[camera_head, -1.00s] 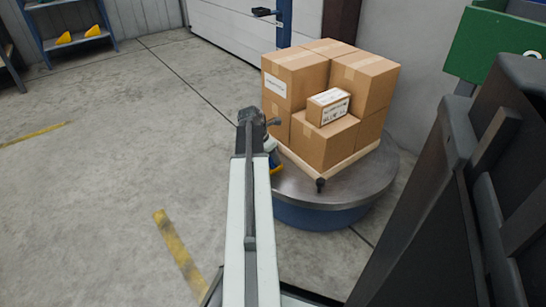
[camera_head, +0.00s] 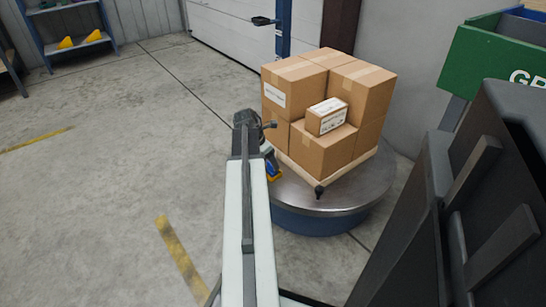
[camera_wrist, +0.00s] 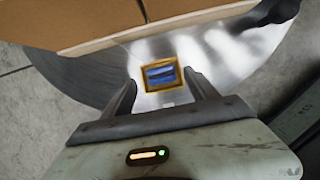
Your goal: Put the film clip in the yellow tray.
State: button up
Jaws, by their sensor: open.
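A small piece with a yellow rim and a blue middle (camera_wrist: 161,74) shows on the shiny round metal platform (camera_wrist: 205,60) in the wrist view. I cannot tell whether it is the film clip or the yellow tray with something blue in it. My gripper (camera_wrist: 160,80) is open, with one finger on each side of the piece in the picture; I see no contact. In the head view a blue and yellow bit (camera_head: 272,168) shows beside my arm's end, at the platform's left edge. No other yellow tray can be made out.
Stacked cardboard boxes (camera_head: 345,85) stand on a wooden board (camera_head: 345,177) on the round platform, close to my gripper. A blue shelf (camera_head: 75,45) with yellow pieces stands far left. A green bin (camera_head: 490,60) is at right. Floor at left is clear.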

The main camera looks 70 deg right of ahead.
jog(key=p+v, duration=0.5)
jog(key=v, duration=0.3)
jog(key=shift+p, duration=0.4)
jog(key=shift+r, duration=0.1)
jog(key=w+a+f+m+t+y, duration=0.1)
jog(key=w+a+m, duration=0.2)
jog(key=w+a, duration=1.1)
jog(key=w+a+m+t+y, duration=0.1)
jog(key=w+a+m, duration=0.2)
jog(key=w+a, duration=1.15)
jog(key=a+m+y, duration=0.1)
jog(key=a+m, duration=0.4)
jog(key=a, duration=2.8)
jog(key=shift+a+f+y, duration=0.35)
jog(key=shift+f+y, duration=0.05)
